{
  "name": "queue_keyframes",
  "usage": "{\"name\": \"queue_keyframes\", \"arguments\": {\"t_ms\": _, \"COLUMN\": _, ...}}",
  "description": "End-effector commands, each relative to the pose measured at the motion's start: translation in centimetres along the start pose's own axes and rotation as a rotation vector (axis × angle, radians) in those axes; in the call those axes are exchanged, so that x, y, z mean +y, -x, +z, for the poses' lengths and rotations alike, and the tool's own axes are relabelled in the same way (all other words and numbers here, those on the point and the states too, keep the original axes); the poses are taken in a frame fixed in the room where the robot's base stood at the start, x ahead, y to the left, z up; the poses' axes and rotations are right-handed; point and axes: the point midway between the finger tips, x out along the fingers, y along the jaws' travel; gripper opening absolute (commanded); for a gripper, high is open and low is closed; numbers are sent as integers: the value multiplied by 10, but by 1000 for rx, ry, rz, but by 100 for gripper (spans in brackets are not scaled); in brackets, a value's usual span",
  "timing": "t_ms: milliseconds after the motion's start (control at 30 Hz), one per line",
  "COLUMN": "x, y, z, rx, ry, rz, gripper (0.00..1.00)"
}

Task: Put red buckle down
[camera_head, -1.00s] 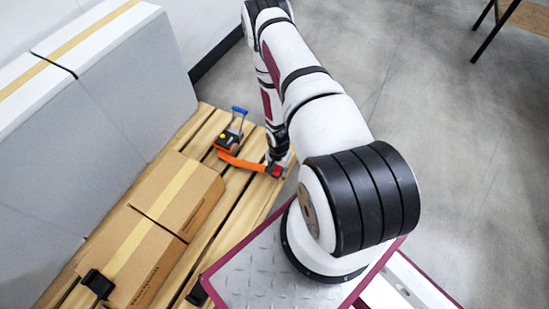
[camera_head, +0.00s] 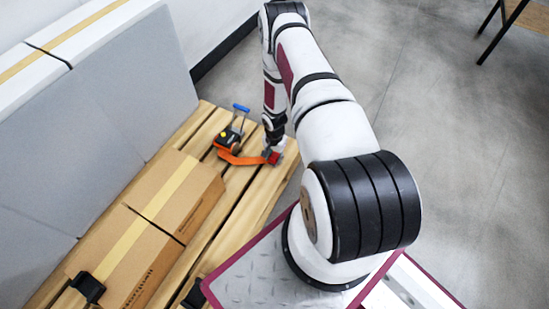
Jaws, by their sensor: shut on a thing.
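The red buckle (camera_head: 272,157) is small in view, at the right end of an orange strap (camera_head: 240,159) near the right edge of the wooden pallet. My gripper (camera_head: 273,148) is shut on the buckle, pointing down from above and partly hiding it. The strap runs left to a black tensioner with a blue handle (camera_head: 240,109) standing on the pallet. I cannot tell whether the buckle touches the slats.
The wooden pallet (camera_head: 237,194) has bare slats around the strap. A taped cardboard box (camera_head: 165,200) lies nearer on it, with black pieces at its near end. A tall grey block (camera_head: 110,110) stands along the left. Open floor lies to the right.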

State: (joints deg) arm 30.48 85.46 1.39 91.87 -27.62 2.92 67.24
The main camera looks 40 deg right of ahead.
Motion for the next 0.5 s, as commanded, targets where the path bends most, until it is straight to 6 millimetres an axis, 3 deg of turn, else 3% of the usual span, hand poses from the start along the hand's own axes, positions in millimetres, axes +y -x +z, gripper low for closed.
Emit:
{"name": "queue_keyframes", "arguments": {"t_ms": 233, "x": 0, "y": -2, "z": 0, "rx": 0, "ry": 0, "rz": 0, "gripper": 5}}
{"name": "queue_keyframes", "arguments": {"t_ms": 267, "x": 0, "y": -2, "z": 0, "rx": 0, "ry": 1, "rz": 0, "gripper": 37}}
{"name": "queue_keyframes", "arguments": {"t_ms": 333, "x": 0, "y": -2, "z": 0, "rx": 0, "ry": 1, "rz": 0, "gripper": 53}}
{"name": "queue_keyframes", "arguments": {"t_ms": 500, "x": 0, "y": -2, "z": 0, "rx": 0, "ry": 1, "rz": 0, "gripper": 53}}
